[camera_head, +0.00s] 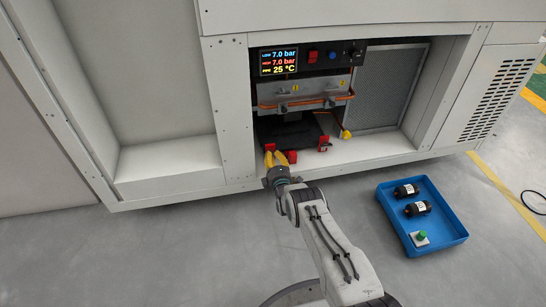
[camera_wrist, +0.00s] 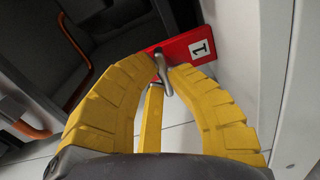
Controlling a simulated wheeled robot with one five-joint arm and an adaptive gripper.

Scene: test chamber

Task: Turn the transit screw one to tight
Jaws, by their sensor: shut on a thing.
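My gripper (camera_head: 276,158) has yellow fingers and reaches into the open bay of the white cabinet. In the wrist view, the fingertips (camera_wrist: 164,68) close around a small metal piece, the transit screw one (camera_wrist: 161,64). It stands in front of a red bracket (camera_wrist: 186,48) with a white label reading 1. The bracket also shows in the head view (camera_head: 269,145), at the left front of a dark unit (camera_head: 290,131). Another red bracket (camera_head: 324,144) sits at the unit's right front. The screw's lower part is partly hidden by a yellow bar between the fingers.
Orange tubing (camera_head: 310,104) runs across the bay. A blue tray (camera_head: 446,231) with two black cylinders and a green-buttoned piece lies on the floor to the right. The cabinet wall (camera_wrist: 297,90) is close beside my gripper.

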